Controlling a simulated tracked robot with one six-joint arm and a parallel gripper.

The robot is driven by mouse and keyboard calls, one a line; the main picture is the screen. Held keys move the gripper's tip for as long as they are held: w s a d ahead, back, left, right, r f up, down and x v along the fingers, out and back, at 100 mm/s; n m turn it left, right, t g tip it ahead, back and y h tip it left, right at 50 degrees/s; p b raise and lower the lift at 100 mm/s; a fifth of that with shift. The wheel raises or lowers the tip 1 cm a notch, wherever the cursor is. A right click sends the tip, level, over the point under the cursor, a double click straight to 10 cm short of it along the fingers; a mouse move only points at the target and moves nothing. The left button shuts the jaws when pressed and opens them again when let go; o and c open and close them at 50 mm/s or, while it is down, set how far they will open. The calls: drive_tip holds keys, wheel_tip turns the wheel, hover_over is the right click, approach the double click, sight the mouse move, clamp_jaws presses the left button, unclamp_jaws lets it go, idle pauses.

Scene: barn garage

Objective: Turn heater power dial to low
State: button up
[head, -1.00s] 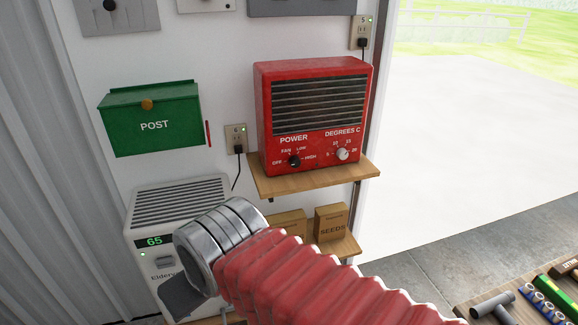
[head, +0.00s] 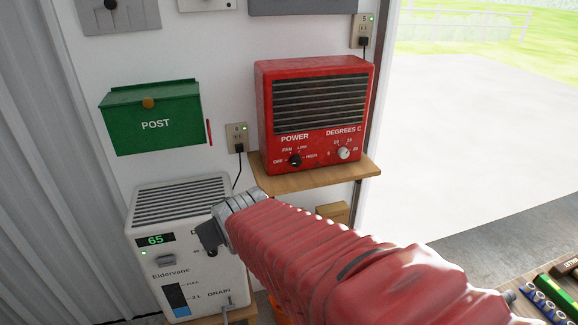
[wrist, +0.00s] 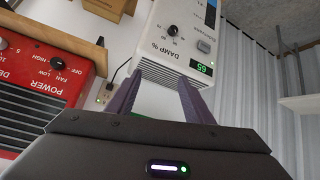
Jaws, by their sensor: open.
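A red heater (head: 264,130) stands on a small wooden wall shelf. Its black power dial (head: 295,160) is at the lower left of its front, with OFF, FAN, LOW and HIGH around it. The dial's pointer is too small to read surely. In the wrist view the heater (wrist: 40,108) is at the left edge, rotated, with the power dial (wrist: 57,63) visible. My gripper (wrist: 157,88) is open and empty, its fingers pointing at the white dehumidifier, apart from the dial. In the head view my gripper (head: 208,236) is below and left of the heater, mostly hidden by my wrist.
The heater's white temperature dial (head: 344,153) is right of the power dial. The wooden shelf (head: 325,178) juts out below. A white dehumidifier (head: 150,210) showing 65 stands lower left. A green post box (head: 152,135) and a plugged outlet (head: 237,138) are left of the heater.

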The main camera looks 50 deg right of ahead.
drive_tip(key=w+d+f+m+t+h, duration=0.1)
drive_tip(key=w+d+f+t+h, duration=0.1)
drive_tip(key=d, duration=0.7)
drive_tip(key=w+d+f+t+h, duration=0.1)
drive_tip(key=w+d+f, duration=0.1)
drive_tip(key=d, duration=0.6)
drive_tip(key=s+d+f+m+t+h, duration=0.1)
drive_tip(key=s+d+f+t+h, duration=0.1)
drive_tip(key=s+d, duration=0.4)
drive_tip(key=d+t+h, duration=0.1)
drive_tip(key=d, duration=0.3)
drive_tip(key=shift+d+t, duration=0.25)
drive_tip(key=shift+t, duration=0.05)
